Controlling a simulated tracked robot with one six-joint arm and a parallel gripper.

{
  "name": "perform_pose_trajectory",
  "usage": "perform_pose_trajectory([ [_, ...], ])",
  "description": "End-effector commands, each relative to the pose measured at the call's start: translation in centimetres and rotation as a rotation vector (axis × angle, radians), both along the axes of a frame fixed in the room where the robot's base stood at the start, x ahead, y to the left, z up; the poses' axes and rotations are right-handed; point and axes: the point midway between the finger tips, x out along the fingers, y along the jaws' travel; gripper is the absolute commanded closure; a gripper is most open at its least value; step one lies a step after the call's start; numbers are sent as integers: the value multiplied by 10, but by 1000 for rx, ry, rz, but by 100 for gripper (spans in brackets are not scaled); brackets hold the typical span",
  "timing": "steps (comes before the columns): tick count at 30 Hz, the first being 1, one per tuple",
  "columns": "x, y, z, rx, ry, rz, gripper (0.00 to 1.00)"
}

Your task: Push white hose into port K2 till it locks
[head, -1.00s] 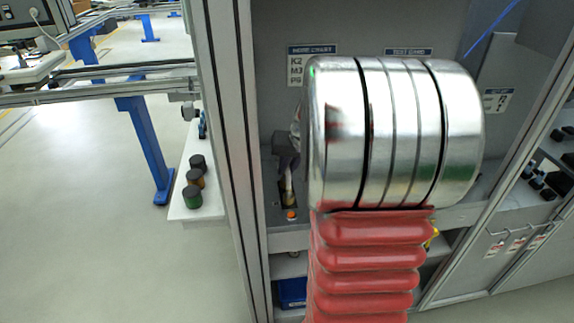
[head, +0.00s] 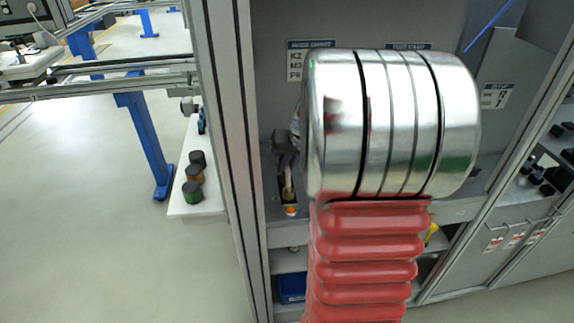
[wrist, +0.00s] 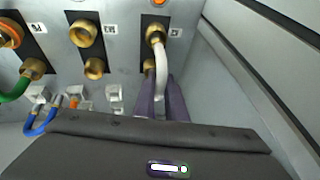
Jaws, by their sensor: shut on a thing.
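In the wrist view the white hose (wrist: 162,70) runs up from between the purple fingers of my gripper (wrist: 160,100) to a brass port (wrist: 155,36) on a dark plate. The hose's upper end meets the port's mouth; I cannot tell how deep it sits. A small label (wrist: 176,32) beside this port is too small to read surely. My gripper is shut on the hose.
Other brass ports (wrist: 83,33) are left of the hose, one with a green hose (wrist: 15,88). A blue hose (wrist: 40,124) and white clips (wrist: 113,92) sit lower. A grey side wall (wrist: 235,75) stands close on the right. A bench with dark-topped jars (head: 194,175) is outside the cabinet.

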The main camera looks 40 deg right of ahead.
Motion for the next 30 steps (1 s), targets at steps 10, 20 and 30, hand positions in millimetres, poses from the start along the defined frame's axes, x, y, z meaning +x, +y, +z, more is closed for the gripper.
perform_pose_trajectory([
  [10, 0, 0, -3, 1, 1, 0, 100],
  [20, 0, 1, -7, 2, 2, 1, 100],
  [30, 0, 1, -7, 2, 2, 2, 79],
])
